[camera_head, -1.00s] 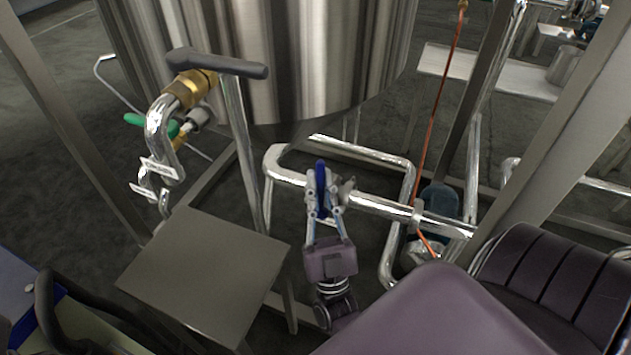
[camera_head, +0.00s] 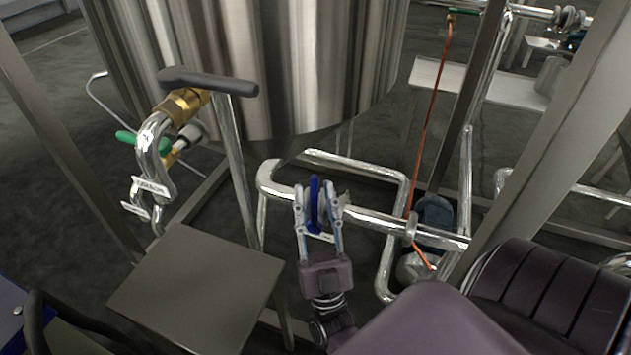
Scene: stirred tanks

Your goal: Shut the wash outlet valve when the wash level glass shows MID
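A valve with a blue lever (camera_head: 314,205) sits on a shiny horizontal pipe (camera_head: 375,221) below the steel tank. My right gripper (camera_head: 318,192) reaches up to it from below. Its two fingers stand apart, one on each side of the blue lever, with gaps that show; it is open. Whether a fingertip touches the lever I cannot tell. The lever points roughly along the fingers, across the pipe. No label that names this valve is readable. The wash level glass is not recognisable in view. My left gripper is not in view.
The steel tank (camera_head: 260,60) fills the top. At left are a dark grey handle (camera_head: 208,81) over a brass fitting, a green-handled valve (camera_head: 138,141) and bent pipes with unreadable tags. A flat grey plate (camera_head: 197,285) lies left of my gripper; a slanted post (camera_head: 550,140) stands right.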

